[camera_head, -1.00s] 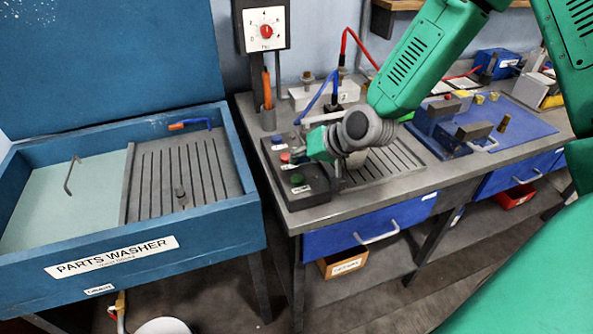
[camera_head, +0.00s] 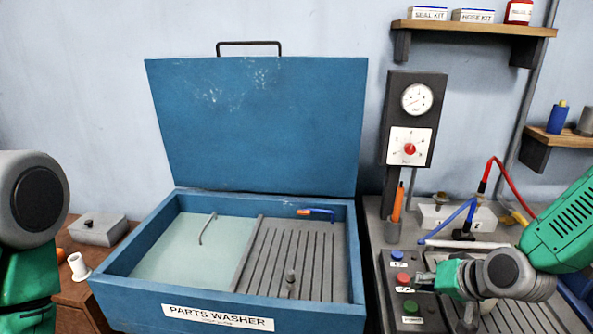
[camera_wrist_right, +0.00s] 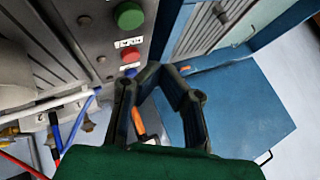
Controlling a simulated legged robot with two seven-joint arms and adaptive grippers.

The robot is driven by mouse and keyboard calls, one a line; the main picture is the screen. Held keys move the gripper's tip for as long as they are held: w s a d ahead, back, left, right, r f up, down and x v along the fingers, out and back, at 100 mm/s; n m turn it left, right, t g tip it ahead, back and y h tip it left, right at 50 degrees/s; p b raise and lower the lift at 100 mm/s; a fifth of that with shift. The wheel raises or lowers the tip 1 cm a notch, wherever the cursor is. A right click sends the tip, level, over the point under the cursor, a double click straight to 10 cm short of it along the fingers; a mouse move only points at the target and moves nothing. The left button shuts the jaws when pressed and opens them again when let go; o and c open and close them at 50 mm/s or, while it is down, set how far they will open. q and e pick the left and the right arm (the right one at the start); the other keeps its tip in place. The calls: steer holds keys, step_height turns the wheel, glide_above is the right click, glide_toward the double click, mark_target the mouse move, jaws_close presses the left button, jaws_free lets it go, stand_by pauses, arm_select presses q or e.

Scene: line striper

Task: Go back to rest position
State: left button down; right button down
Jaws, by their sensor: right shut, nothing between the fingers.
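My right gripper (camera_head: 424,283) shows in the head view at the right, at the end of my green arm. It is in front of the dark button panel (camera_head: 390,318), close to the red button (camera_head: 403,279); I cannot tell if it touches. In the wrist view its black fingers (camera_wrist_right: 160,72) are shut with nothing between them. The green button (camera_wrist_right: 128,15) and red button (camera_wrist_right: 130,55) are beyond the fingertips there. My left arm shows only as a grey joint and green link at the left edge; its gripper is out of view.
The blue parts washer (camera_head: 118,286) stands open in the middle, lid (camera_head: 258,120) raised. A dial post (camera_head: 391,174) rises behind the panel. Blue and red hoses (camera_head: 489,172) run near my right arm. A grey box (camera_head: 98,230) and white spool (camera_head: 78,266) are at the left.

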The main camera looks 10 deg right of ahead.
steer(key=s+f+g, duration=0.1)
steer(key=s+f, duration=0.1)
steer(key=s+a+f, duration=0.1)
steer(key=s+f, duration=0.2)
steer(key=s+f+n+g, duration=0.1)
steer(key=s+f, duration=0.1)
steer(key=shift+s+a+f+g+h, duration=0.25)
steer(key=shift+a+f+g+h, duration=0.05)
steer(key=shift+a+f+h, duration=0.1)
steer(key=s+f+n+g+h, duration=0.1)
steer(key=s+f+n+g, duration=0.3)
steer(key=s, duration=0.8)
steer(key=s+f+m+g+h, duration=0.1)
steer(key=s+f+g+h, duration=0.1)
steer(key=s+f, duration=0.8)
step_height(320, 180, down, 11)
steer(key=a+n+t+b, duration=0.1)
steer(key=b, duration=1.4)
steer(key=shift+w+a, duration=0.2)
steer(key=shift+w, duration=0.25)
steer(key=shift+f, duration=0.1)
